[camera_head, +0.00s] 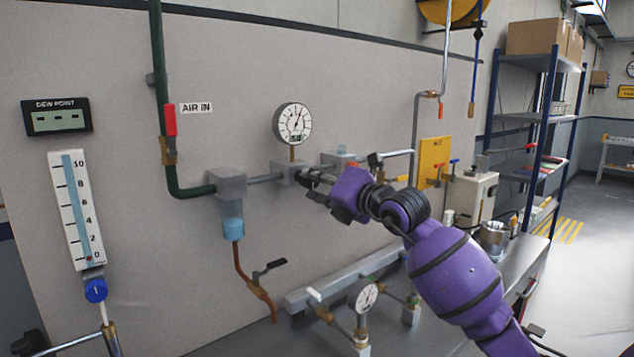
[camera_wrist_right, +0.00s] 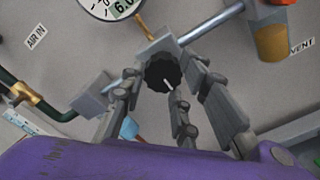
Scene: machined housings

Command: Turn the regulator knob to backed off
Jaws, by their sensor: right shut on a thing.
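The regulator knob (camera_wrist_right: 161,72) is black and ribbed, with a white pointer mark toward the lower right in the wrist view. It sits on the front of a grey regulator block (camera_head: 286,173) on the wall pipe. My right gripper (camera_head: 308,180) reaches it from the right, its fingers around the knob. In the wrist view the gripper (camera_wrist_right: 160,88) is shut on the knob, with fingers on both sides. In the head view the fingers hide most of the knob. A round gauge (camera_head: 293,123) stands above the block. My left gripper is not in view.
A green pipe (camera_head: 160,75) with a red-handled valve (camera_head: 170,122) runs down at left into a filter unit (camera_head: 231,188). A lever valve (camera_head: 262,275) hangs below. A second gauge (camera_head: 364,296) stands over the bench (camera_head: 420,335). A lubricator bowl (camera_wrist_right: 272,42) is right of the knob.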

